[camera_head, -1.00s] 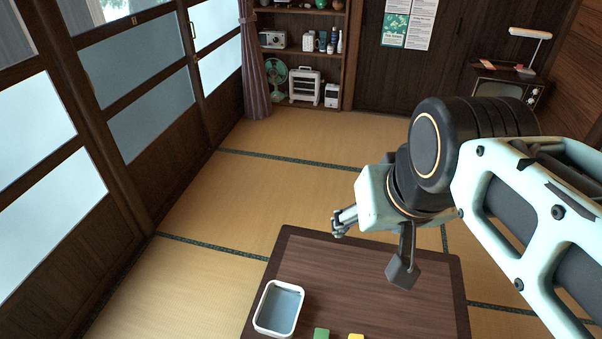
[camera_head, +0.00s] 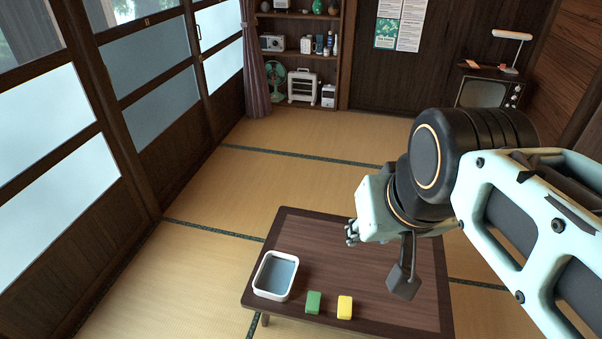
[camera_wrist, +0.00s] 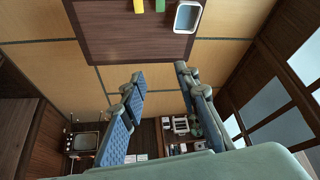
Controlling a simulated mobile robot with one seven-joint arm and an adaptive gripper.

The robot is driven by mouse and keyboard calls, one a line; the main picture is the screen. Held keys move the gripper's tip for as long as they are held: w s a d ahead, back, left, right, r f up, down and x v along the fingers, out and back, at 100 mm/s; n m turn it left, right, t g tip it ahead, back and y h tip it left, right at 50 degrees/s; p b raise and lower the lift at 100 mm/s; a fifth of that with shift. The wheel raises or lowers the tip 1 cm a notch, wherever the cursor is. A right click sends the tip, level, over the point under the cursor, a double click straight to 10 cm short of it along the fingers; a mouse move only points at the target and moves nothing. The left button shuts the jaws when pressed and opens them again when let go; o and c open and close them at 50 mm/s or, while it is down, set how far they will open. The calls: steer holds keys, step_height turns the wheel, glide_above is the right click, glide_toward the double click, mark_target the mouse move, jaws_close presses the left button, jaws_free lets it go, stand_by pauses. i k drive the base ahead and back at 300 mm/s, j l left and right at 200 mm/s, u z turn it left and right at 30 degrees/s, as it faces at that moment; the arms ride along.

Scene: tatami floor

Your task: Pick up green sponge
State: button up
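A green sponge (camera_head: 314,302) lies near the front edge of the low dark wooden table (camera_head: 325,235). A yellow sponge (camera_head: 345,307) lies just to its right. A white tub with a grey-blue inside (camera_head: 291,289) stands to its left. In the wrist view the green sponge (camera_wrist: 160,5) is at the top edge, partly cut off, beside the yellow one (camera_wrist: 138,6). My gripper (camera_wrist: 160,95) is open and empty, with its two padded fingers apart. In the head view my gripper (camera_head: 352,233) hangs above the table, behind and right of the sponges.
The right and back of the tabletop are clear. Tatami floor (camera_head: 200,190) surrounds the table. Sliding glass panels (camera_head: 50,190) run along the left. Shelves, a fan (camera_head: 276,82), a heater (camera_head: 302,87) and an old television (camera_head: 485,92) stand at the back.

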mark_target(312, 306)
steer(key=k+l, duration=0.1)
steer(key=k, duration=1.15)
